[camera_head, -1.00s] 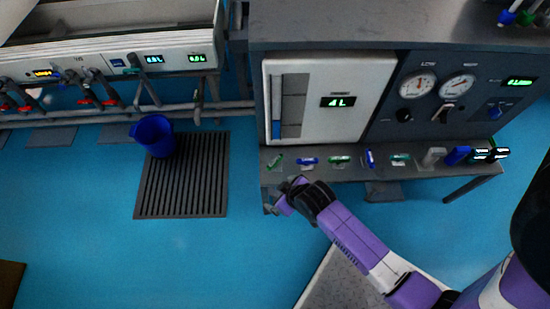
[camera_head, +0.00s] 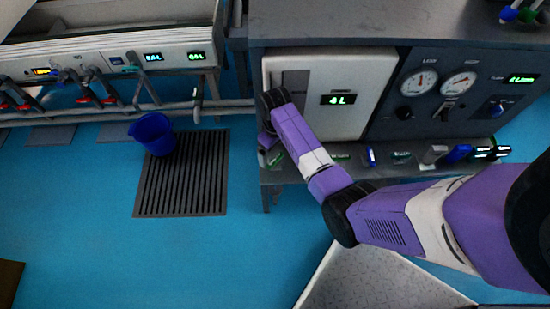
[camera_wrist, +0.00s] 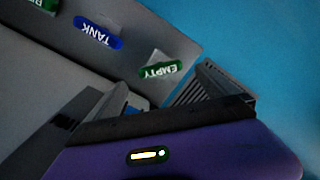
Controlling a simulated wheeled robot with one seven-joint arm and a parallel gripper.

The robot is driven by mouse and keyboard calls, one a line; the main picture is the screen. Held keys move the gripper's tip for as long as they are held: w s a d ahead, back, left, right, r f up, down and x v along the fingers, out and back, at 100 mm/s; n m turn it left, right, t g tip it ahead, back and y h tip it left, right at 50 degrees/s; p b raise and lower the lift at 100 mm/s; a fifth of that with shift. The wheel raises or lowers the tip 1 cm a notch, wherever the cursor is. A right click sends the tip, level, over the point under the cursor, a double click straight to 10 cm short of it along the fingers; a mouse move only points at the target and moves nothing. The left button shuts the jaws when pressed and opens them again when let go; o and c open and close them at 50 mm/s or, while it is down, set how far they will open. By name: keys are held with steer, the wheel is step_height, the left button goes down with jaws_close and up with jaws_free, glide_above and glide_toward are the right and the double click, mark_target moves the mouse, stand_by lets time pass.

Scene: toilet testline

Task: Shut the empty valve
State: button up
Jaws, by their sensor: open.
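The empty valve is a green handle with "EMPTY" on it, on the grey shelf of the test bench. It shows in the wrist view (camera_wrist: 160,71), with a pale plate behind it. In the head view a small green part of it (camera_head: 276,159) shows at the shelf's left end, beside my arm. My gripper (camera_wrist: 160,93) is open and empty, its fingers on either side of the EMPTY handle in the wrist view and apparently short of it. In the head view my wrist hides the fingers.
A blue TANK handle (camera_wrist: 98,33) sits beside the EMPTY one, with another green handle (camera_wrist: 47,3) beyond. More handles line the shelf to the right, partly behind my arm. A white panel (camera_head: 345,75) stands above. A blue bucket (camera_head: 153,133) rests on a floor grate (camera_head: 185,190).

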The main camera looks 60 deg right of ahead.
mark_target(275, 159)
step_height(275, 159, down, 5)
steer(key=shift+f+b, duration=0.15)
steer(key=shift+b, duration=0.5)
steer(key=c, duration=1.4)
steer(key=shift+o, duration=0.2)
steer(key=shift+m, duration=0.3)
steer(key=m+p, duration=0.2)
steer(key=m, duration=0.1)
steer(key=shift+r+p, duration=0.2)
steer(key=shift+p, duration=0.1)
steer(key=m+p, duration=0.1)
steer(key=m, duration=0.4)
steer(key=shift+f+p, duration=0.1)
steer(key=shift+p, duration=0.2)
steer(key=shift+m, duration=0.3)
